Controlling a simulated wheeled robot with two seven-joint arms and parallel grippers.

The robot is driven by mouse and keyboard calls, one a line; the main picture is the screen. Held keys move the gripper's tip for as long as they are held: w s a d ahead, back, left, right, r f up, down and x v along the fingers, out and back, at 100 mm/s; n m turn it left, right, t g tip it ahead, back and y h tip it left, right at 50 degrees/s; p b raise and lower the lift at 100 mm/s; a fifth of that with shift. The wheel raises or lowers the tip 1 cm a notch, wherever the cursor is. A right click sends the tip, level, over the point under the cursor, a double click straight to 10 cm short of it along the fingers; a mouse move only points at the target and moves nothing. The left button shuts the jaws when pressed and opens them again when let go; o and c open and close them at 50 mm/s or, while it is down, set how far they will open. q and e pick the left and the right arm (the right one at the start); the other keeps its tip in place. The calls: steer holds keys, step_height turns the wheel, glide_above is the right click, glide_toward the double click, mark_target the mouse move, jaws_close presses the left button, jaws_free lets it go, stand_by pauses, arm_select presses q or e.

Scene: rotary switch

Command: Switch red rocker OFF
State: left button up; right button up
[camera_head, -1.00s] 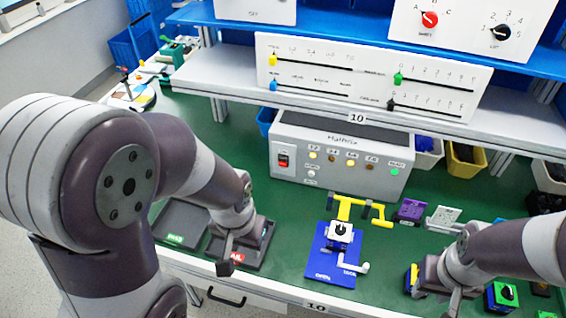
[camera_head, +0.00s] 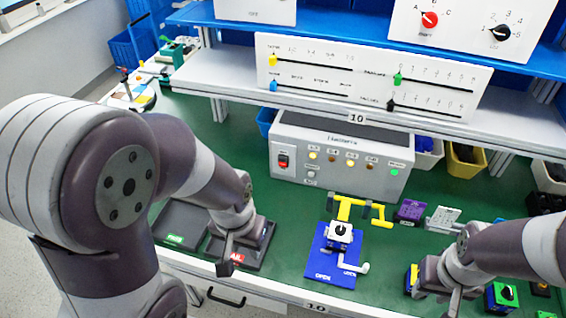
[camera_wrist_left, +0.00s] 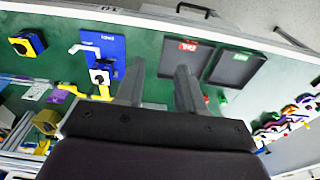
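The red rocker (camera_head: 283,161) sits in a dark frame at the left end of the light grey control box (camera_head: 340,185), which stands at the back of the green bench. Which side of the rocker is pressed in is too small to tell. My left gripper (camera_head: 227,262) is low over the front of the bench, in front of and left of the rocker, apart from it. In the left wrist view its two fingers (camera_wrist_left: 158,90) are spread with nothing between them. My right gripper (camera_head: 436,292) is at the front right, far from the rocker; its fingers are unclear.
Dark trays (camera_head: 182,228) lie near my left gripper. A blue board (camera_head: 325,272) with a white crank and a yellow fixture (camera_head: 345,207) stand before the box. A shelf with a slider panel (camera_head: 330,75) overhangs behind. Green surface is free between trays and board.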

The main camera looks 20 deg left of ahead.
arm_select(q)
jaws_close()
stand_by(1.8)
